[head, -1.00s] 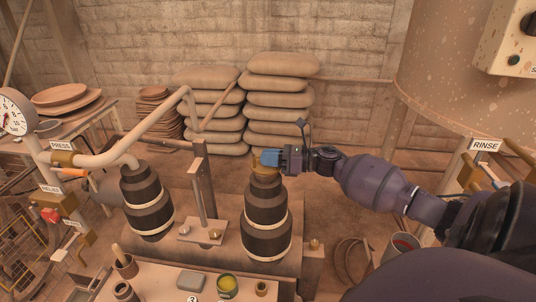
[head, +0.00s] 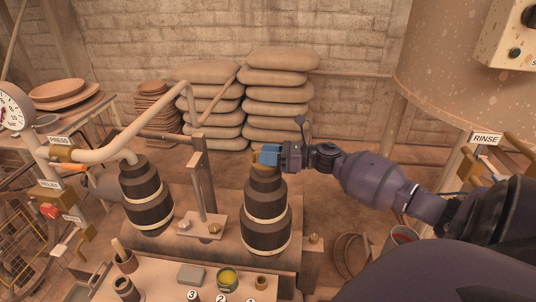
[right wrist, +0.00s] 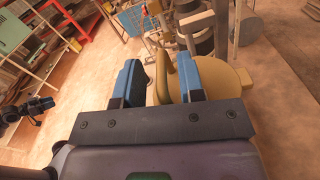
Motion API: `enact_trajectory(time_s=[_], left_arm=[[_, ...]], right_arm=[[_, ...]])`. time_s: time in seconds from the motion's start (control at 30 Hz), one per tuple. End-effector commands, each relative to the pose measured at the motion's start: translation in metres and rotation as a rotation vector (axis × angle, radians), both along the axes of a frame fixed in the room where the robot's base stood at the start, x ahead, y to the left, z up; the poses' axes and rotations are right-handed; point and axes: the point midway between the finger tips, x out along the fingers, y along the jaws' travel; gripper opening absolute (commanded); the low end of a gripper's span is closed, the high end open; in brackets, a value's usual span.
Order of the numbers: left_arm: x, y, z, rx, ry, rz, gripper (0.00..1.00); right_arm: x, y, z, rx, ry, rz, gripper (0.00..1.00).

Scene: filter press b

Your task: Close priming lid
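The right dark pump cylinder (head: 266,228) stands behind the front table, with a brass-coloured lid (head: 256,168) at its top. My right gripper (head: 264,156) reaches in from the right at the lid, its blue fingers covering part of it. In the right wrist view, a yellow round lid (right wrist: 228,82) with a curved handle (right wrist: 166,78) lies beyond the fingers. The blue fingers (right wrist: 168,80) stand apart, with the handle showing between them; I see no firm hold. What looks like my left gripper (right wrist: 40,108) shows small and dark at the left of that view; its fingers are unclear.
A second dark cylinder (head: 148,200) and an upright post (head: 203,180) stand to the left. A pale pipe (head: 150,120) arches over the left cylinder. The front table (head: 165,285) holds cups and a grey block (head: 190,275). Stacked sacks (head: 278,95) stand behind.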

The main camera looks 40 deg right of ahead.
Motion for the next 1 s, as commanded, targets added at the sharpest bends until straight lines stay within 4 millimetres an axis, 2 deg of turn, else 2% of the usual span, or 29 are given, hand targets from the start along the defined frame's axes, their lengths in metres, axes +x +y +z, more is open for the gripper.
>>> enact_trajectory(time_s=[0.27, 0.7, 1.0], left_arm=[[-0.003, 0.001, -0.001, 0.000, 0.006, 0.002, 0.43], [0.006, -0.001, 0.006, -0.001, -0.016, -0.002, 0.43], [0.007, -0.002, 0.006, -0.002, -0.017, -0.003, 0.43]], right_arm=[[-0.009, -0.009, 0.000, -0.001, 0.000, -0.004, 0.36], [-0.068, -0.055, 0.000, 0.001, 0.002, -0.003, 0.36], [-0.084, -0.067, 0.001, 0.000, 0.000, 0.000, 0.36]])
